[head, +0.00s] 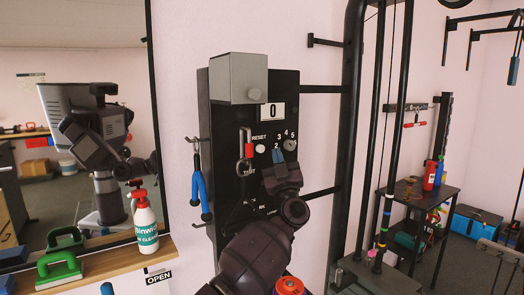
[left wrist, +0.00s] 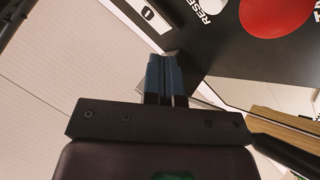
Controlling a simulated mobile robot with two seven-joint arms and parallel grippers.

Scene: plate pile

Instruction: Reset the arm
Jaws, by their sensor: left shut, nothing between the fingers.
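A black panel (head: 229,110) on the wall carries a small display (head: 272,112) reading 0, a RESET label beside a pale round knob (head: 260,148), a metal handle (head: 245,152) and a dial (head: 290,145) among numbers. My left gripper (head: 279,156) is in front of the panel, right of the pale knob and close to the dial. Its blue fingers are shut together and empty. The left wrist view shows the shut fingers (left wrist: 165,77), with the display (left wrist: 150,16) and a red disc (left wrist: 275,14) by RESET lettering beyond them. Contact with the panel cannot be told. My right gripper is out of view.
A grey box (head: 238,79) juts from the panel's top. Blue-handled pliers (head: 199,190) hang at its left. A spray bottle (head: 145,222) and green brush (head: 58,270) stand on a wooden shelf (head: 115,259) under a mirror. Black gym posts (head: 349,150) rise at right.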

